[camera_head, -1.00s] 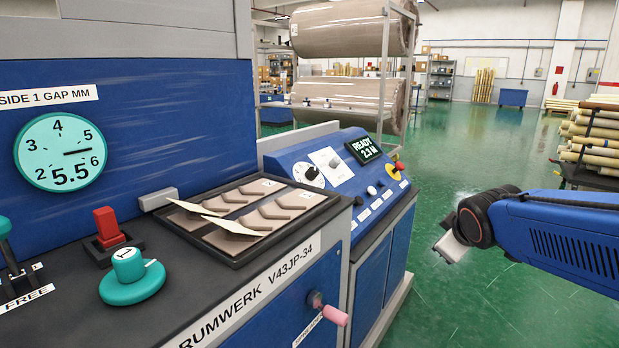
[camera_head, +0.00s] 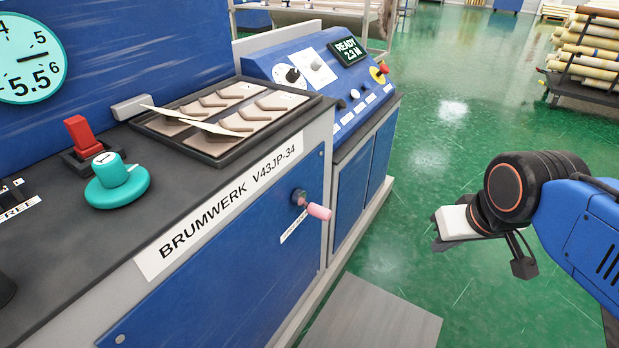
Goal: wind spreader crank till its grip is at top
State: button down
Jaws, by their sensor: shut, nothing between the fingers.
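The crank (camera_head: 299,197) sits on the blue front panel of the machine, below the BRUMWERK V43JP-34 strip. Its pink grip (camera_head: 319,211) points out from the panel, to the right of and a little below the dark hub, not at the top. A small label beside it is too small to read. My gripper (camera_head: 440,242) is at the right, over the green floor, well apart from the crank. Its fingers look shut and hold nothing. Their tips show only in part.
A teal knob (camera_head: 118,185), a red switch (camera_head: 82,132) and a tray (camera_head: 190,149) of samples are on the machine top. A control console (camera_head: 325,75) reads READY. A grey plate (camera_head: 375,318) lies on the floor. Open floor separates my arm from the machine.

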aim_at(299, 196)
jog(key=l+u, duration=0.1)
jog(key=u, duration=1.2)
jog(key=l+u, duration=0.65)
jog(key=l, duration=0.2)
jog(key=k+l+u, duration=0.1)
jog(key=l+u, duration=0.25)
jog(key=k+l+u, duration=0.15)
jog(key=l+u, duration=0.15)
jog(key=l, duration=0.15)
jog(key=k+l+u, duration=0.2)
jog(key=l+u, duration=0.15)
jog(key=k+l+u, duration=0.15)
jog(key=k+l, duration=0.45)
jog(key=l, duration=0.25)
jog(key=k+l+u, duration=0.2)
jog(key=k+l, duration=0.7)
jog(key=l, duration=0.2)
jog(key=k+l+u, duration=0.1)
jog(key=l, duration=0.3)
jog(key=k+l, duration=0.3)
jog(key=l+u, duration=0.4)
jog(key=l, duration=0.55)
jog(key=i+j+z, duration=0.1)
jog(key=j, duration=0.15)
jog(key=i+j+z, duration=0.1)
jog(key=j, duration=0.15)
